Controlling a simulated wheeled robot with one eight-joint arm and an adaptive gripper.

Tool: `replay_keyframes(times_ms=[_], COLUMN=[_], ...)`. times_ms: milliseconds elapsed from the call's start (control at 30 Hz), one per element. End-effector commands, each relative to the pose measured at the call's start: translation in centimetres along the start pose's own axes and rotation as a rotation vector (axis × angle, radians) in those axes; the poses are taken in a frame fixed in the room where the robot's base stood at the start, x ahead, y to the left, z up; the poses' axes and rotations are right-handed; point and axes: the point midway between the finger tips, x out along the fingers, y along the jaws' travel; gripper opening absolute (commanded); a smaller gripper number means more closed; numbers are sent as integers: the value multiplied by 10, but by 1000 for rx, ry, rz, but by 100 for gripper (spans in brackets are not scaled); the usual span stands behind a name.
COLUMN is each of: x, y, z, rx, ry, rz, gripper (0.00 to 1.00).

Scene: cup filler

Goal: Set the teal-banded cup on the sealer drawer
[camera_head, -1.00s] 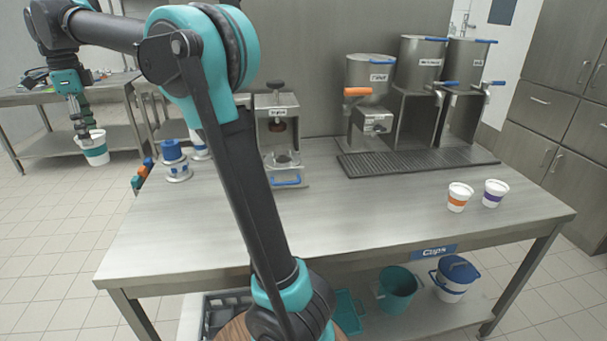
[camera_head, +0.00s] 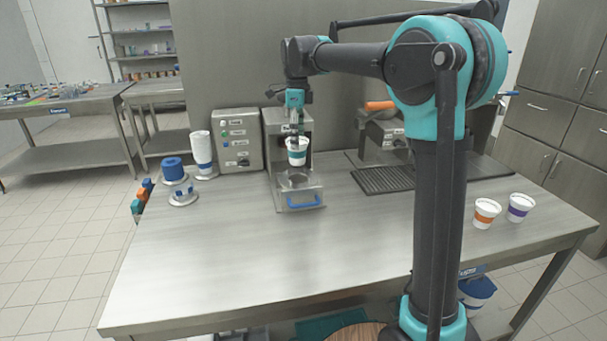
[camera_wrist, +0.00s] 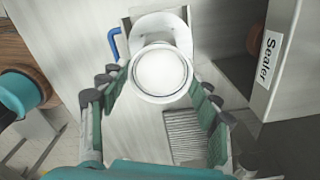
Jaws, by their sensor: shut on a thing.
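The white cup with the teal band (camera_head: 297,157) is held upright in my gripper (camera_head: 294,136), just above and in front of the sealer (camera_head: 270,130). The sealer drawer (camera_head: 299,197), with a blue handle and a round holder, is pulled out below the cup. In the wrist view the cup (camera_wrist: 161,72) sits between the fingers of my gripper (camera_wrist: 160,88), its round top facing the camera. The drawer's white ring (camera_wrist: 163,22) shows behind the cup, partly hidden by it. A gap between cup and holder shows in the head view.
The sealer's labelled side (camera_wrist: 275,55) stands close on the right in the wrist view. A control box (camera_head: 238,140) stands left of the sealer. Orange-banded (camera_head: 485,212) and purple-banded (camera_head: 518,207) cups stand at the right. The table front (camera_head: 230,270) is clear.

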Motion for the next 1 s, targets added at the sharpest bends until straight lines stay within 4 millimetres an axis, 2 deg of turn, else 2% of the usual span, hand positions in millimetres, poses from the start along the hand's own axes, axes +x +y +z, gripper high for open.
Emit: replay_keyframes(times_ms=[100, 300, 567, 800, 1000], x=[31, 70, 88, 118, 122], y=[0, 0, 0, 0, 0], z=[0, 0, 0, 0, 0], rx=[0, 0, 0, 0, 0], ry=[0, 0, 0, 0, 0], rz=[0, 0, 0, 0, 0], gripper=[24, 24, 24, 24, 24])
